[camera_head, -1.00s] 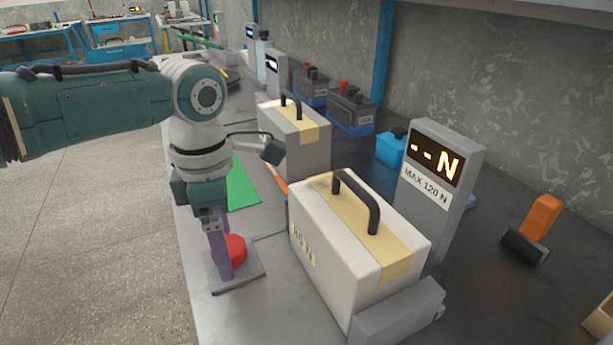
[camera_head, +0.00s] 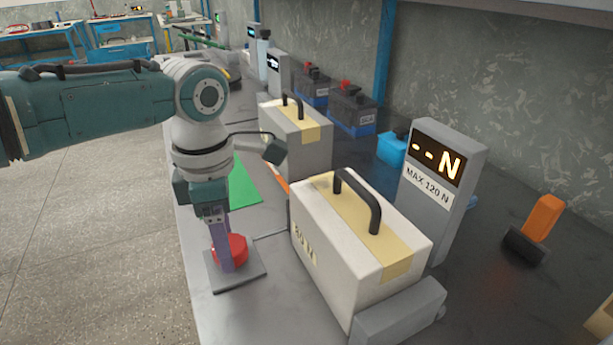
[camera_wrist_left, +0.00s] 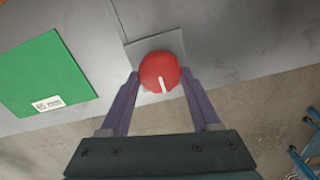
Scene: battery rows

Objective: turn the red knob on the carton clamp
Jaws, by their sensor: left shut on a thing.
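The red knob (camera_head: 238,248) sits on a grey square plate (camera_head: 238,279) at the bench's near left edge. My left gripper (camera_head: 228,264) points down at it with purple fingers. In the left wrist view the fingers are shut on opposite sides of the knob (camera_wrist_left: 160,72), whose white mark points towards the gripper's palm. The white carton (camera_head: 338,248), with a tan tape strip and black handle, stands upright to the right, its lower right end by a grey clamp block (camera_head: 398,315). The clamp's display (camera_head: 437,160) reads "--N" above "MAX 120 N". My right gripper is not in view.
A green mat (camera_head: 241,188) lies behind the knob. A blue object (camera_head: 391,149) and an orange-handled tool (camera_head: 541,217) lie near the wall. Open floor is at left.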

